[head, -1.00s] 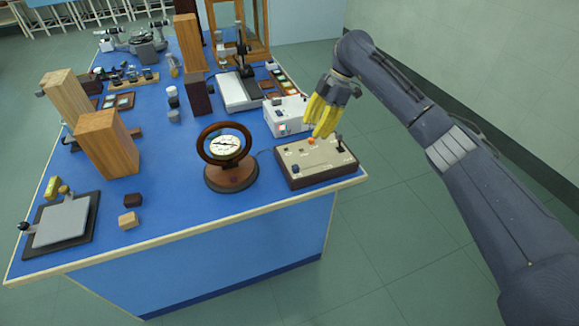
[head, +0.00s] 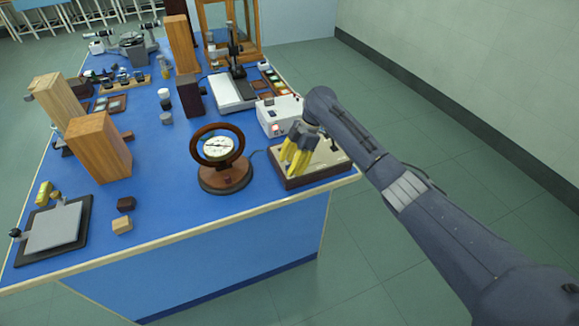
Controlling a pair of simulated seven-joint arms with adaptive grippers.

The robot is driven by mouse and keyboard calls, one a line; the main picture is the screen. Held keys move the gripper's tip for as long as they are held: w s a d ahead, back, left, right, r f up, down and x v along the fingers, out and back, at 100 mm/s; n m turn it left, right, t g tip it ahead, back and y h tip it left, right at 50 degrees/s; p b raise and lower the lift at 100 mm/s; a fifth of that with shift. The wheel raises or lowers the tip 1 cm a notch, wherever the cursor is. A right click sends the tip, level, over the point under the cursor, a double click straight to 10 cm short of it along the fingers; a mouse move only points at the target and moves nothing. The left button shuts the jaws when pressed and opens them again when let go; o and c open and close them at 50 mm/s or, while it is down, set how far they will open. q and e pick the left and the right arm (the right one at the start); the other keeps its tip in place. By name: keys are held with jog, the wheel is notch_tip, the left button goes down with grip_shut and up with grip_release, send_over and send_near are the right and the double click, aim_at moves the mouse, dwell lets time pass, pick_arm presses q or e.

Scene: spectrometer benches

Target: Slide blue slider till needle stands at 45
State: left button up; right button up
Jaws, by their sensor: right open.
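The control box (head: 318,172) with a cream top and dark wooden sides sits at the right front corner of the blue bench. My right gripper (head: 291,168), with yellow fingers, is open and low over the left part of its top. The fingers cover that part, so the blue slider is hidden and I cannot tell whether they touch it. The round dial (head: 218,148) stands left of the box in a dark ring on a wooden base. Its needle lies roughly level, but the numbers are too small to read. My left gripper is not in view.
A white instrument box (head: 277,116) stands just behind the control box. Wooden blocks (head: 98,146), a grey plate on a dark base (head: 53,229) and small cubes (head: 122,225) are on the left. The bench front (head: 200,215) is clear.

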jog(key=shift+s+a+f, duration=0.1)
jog(key=shift+a+f, duration=0.05)
jog(key=shift+f, duration=0.25)
jog(key=shift+o, duration=0.2)
grip_shut()
